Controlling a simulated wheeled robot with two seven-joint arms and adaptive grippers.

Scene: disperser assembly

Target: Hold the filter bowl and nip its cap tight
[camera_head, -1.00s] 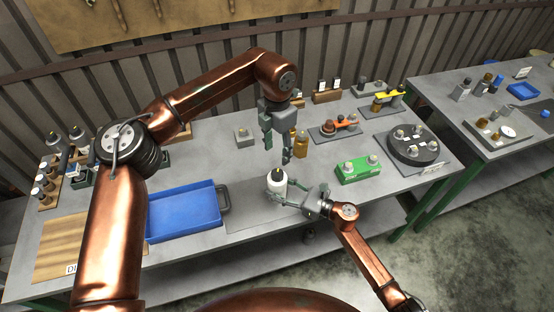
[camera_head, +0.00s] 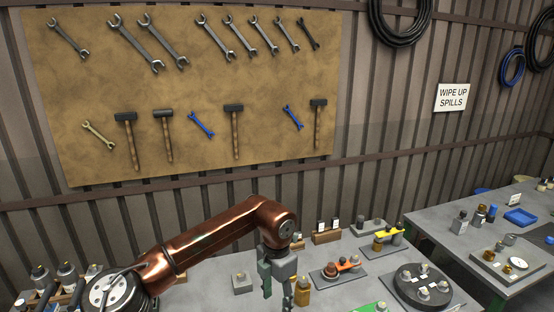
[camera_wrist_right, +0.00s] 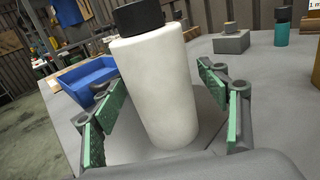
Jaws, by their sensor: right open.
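The filter bowl (camera_wrist_right: 158,90), a white cylinder, stands on the grey bench in the right wrist view, leaning in the picture. My left gripper (camera_head: 277,287) hangs over the bench in the head view, fingers apart and empty, lower ends near the frame's bottom. The bowl and right gripper are outside the head view.
A blue tray (camera_wrist_right: 88,78) lies left of the bowl in the right wrist view. An amber bottle (camera_head: 303,291) stands by my left gripper. A dark round fixture (camera_head: 422,287) and a yellow-topped part (camera_head: 389,235) are to the right. A tool board (camera_head: 180,90) hangs behind.

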